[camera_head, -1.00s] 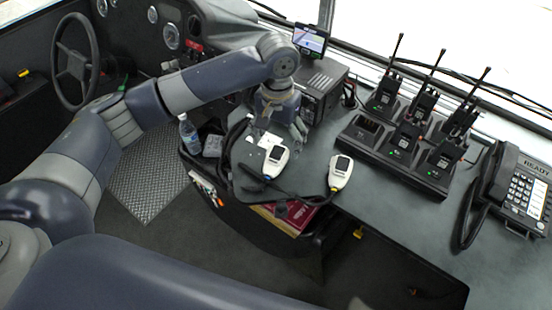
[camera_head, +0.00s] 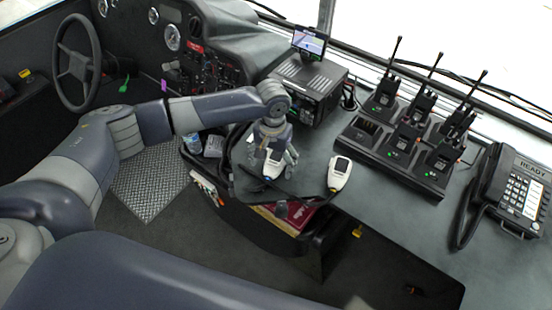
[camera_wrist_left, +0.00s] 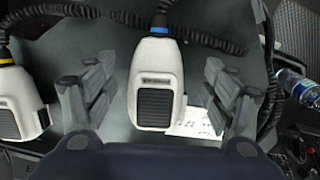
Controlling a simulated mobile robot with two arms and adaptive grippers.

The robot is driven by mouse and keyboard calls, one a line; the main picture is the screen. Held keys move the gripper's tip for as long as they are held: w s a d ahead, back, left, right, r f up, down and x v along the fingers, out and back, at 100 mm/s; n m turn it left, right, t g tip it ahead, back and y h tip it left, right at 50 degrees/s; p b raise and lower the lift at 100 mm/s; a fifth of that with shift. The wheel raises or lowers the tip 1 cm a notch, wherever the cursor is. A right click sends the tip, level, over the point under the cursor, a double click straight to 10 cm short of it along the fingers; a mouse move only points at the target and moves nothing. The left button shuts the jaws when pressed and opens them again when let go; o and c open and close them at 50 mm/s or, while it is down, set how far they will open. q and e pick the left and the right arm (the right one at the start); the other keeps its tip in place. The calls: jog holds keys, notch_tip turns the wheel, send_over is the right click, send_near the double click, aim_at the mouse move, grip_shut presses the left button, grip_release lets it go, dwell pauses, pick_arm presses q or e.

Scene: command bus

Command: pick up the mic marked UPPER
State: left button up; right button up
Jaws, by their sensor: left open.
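A white hand mic with a dark grille and a blue collar (camera_wrist_left: 154,77) lies on the dark console, cord attached. It also shows in the head view (camera_head: 272,164), partly covered by my gripper. Its small label is too blurred to read. My left gripper (camera_wrist_left: 155,104) is open above it, with one finger on each side of the mic and visible gaps. A second white mic (camera_head: 339,174) lies to the right, apart from the gripper. In the left wrist view this second mic (camera_wrist_left: 20,108) has a yellow collar. My right gripper is not in view.
A white paper (camera_wrist_left: 195,122) lies beside the mic. A black radio box (camera_head: 310,85) stands behind. A charger dock with several handheld radios (camera_head: 395,150) and a desk phone (camera_head: 515,190) stand to the right. A bottle (camera_wrist_left: 297,87) stands nearby. Black cords cross the console.

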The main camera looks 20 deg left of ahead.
pick_arm(q)
jog(key=c, duration=0.9)
jog(key=shift+r, duration=0.1)
